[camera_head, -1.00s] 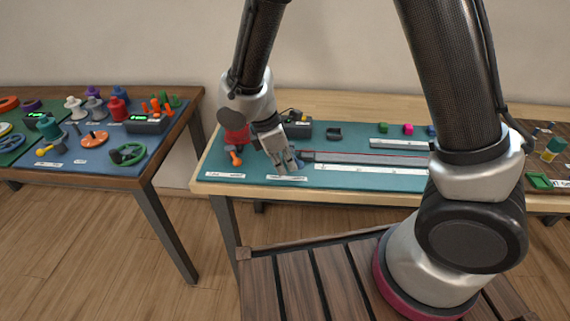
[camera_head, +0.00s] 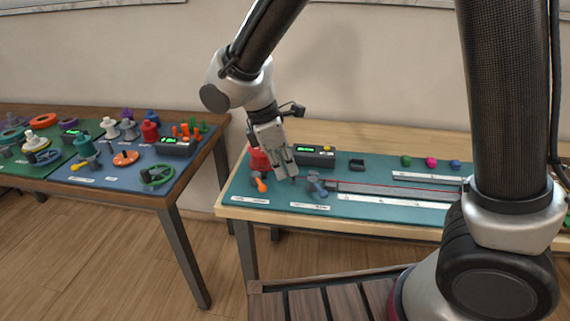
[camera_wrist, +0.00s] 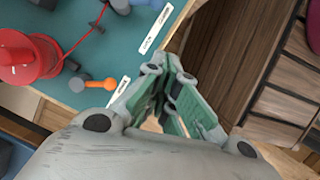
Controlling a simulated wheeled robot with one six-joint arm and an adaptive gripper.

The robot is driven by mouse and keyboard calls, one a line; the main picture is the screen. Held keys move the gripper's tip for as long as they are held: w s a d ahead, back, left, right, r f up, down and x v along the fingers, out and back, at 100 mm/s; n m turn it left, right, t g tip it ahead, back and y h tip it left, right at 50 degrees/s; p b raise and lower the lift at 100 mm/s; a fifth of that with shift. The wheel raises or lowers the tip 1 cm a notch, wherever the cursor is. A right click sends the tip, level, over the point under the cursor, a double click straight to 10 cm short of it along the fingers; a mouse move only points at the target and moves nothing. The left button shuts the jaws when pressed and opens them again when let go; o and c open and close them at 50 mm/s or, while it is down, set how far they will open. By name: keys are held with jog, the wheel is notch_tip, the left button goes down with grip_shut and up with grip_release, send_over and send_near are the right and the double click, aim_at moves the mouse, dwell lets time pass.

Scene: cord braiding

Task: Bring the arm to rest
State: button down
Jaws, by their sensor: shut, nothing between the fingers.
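My gripper (camera_head: 284,175) is shut and empty. In the head view it hangs from my arm above the left part of the teal mat (camera_head: 375,206), beside the red spool device with an orange handle (camera_head: 262,186). In the wrist view my gripper (camera_wrist: 165,85) shows its fingers together with nothing between them. The red spool (camera_wrist: 28,60) and the orange handle (camera_wrist: 100,84) lie to the left there. A blue-grey clamp (camera_head: 317,187) stands on the mat just right of my gripper, with a red cord (camera_head: 400,186) running right from it.
A dark box with a green display (camera_head: 314,156) stands behind my gripper. The left table (camera_head: 185,190) carries several spools and wheels. A wooden slatted surface (camera_head: 325,300) lies in front. The air above the mat's middle is free.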

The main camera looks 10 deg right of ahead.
jog(key=s+d+r+m+t+y, duration=0.1)
jog(key=s+d+r+m, duration=0.3)
jog(key=d, duration=0.6)
jog(key=s+d+r+m+t+y, duration=0.1)
jog(key=s+d+r+m, duration=0.3)
jog(key=d+r+m, duration=0.2)
jog(key=s+d+r+m+t+y, duration=0.1)
jog(key=s+d+r+m, duration=0.4)
jog(key=d, duration=0.9)
jog(key=m+t, duration=0.1)
jog(key=m, duration=0.2)
jog(key=shift+r, duration=0.25)
